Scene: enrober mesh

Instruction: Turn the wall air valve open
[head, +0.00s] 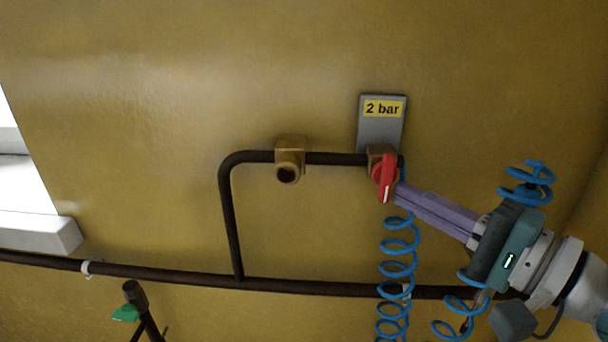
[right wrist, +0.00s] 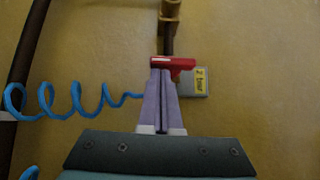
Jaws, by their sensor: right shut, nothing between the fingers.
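The wall air valve has a red handle (head: 387,179) on a brass body (head: 377,154) at the right end of the dark pipe. In the head view the handle points roughly up and down, across the level pipe. My right gripper (head: 400,194) is shut and empty, with its purple fingertips at the handle's right side, seemingly touching it. In the right wrist view the red handle (right wrist: 171,63) lies across the tips of the shut fingers (right wrist: 161,72). The exact contact is hard to tell. My left gripper is not in view.
A grey plate labelled "2 bar" (head: 381,124) sits above the valve. A coiled blue hose (head: 399,262) hangs below it. A brass fitting (head: 289,160) is on the pipe (head: 231,220) to the left. A green-handled part (head: 128,313) stands lower left.

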